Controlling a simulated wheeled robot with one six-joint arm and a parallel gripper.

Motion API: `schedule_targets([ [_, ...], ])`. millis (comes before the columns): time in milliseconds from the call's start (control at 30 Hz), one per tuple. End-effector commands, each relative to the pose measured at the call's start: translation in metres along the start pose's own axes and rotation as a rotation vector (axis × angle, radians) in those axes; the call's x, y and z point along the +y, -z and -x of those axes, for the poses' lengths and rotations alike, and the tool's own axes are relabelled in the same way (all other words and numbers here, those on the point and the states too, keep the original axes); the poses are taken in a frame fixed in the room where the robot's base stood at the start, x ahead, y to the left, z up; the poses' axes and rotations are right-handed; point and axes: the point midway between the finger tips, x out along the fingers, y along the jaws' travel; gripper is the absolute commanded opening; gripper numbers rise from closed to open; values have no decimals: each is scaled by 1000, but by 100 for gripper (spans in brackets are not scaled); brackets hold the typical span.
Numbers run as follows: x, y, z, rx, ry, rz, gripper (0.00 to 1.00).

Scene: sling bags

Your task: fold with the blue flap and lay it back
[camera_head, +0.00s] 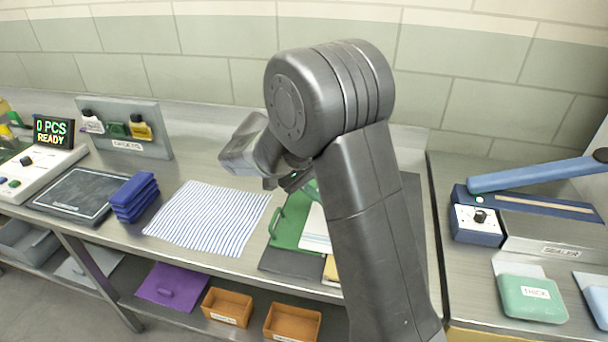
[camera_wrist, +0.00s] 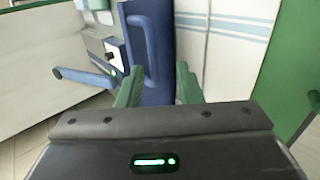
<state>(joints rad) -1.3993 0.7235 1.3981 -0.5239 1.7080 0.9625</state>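The blue flap (camera_wrist: 150,65) is a narrow panel with a raised handle, ahead of my gripper in the wrist view. In the head view my arm hides it. My gripper (camera_wrist: 158,88) has green fingers that stand apart, one toward each side of the blue flap; I see no clear contact with the handle. A white cloth with blue stripes (camera_wrist: 232,42) lies just right of the blue flap. It also shows in the head view (camera_head: 315,235) beside a green flap (camera_head: 290,226) with a handle. The green flap fills the right of the wrist view (camera_wrist: 295,65).
A sealer with a blue lever (camera_head: 535,175) stands on the right bench, with a green pouch (camera_head: 530,299) before it. A striped cloth (camera_head: 205,216) lies flat to the left. Folded blue cloths (camera_head: 133,197) and a dark scale plate (camera_head: 75,195) are further left.

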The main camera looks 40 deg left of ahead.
Motion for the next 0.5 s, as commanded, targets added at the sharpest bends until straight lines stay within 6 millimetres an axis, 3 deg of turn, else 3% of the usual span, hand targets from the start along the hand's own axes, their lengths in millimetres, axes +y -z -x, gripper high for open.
schedule_targets([
  [300,-2,0,72,3,3,-1,32],
  [500,-2,0,99,1,0,1,32],
])
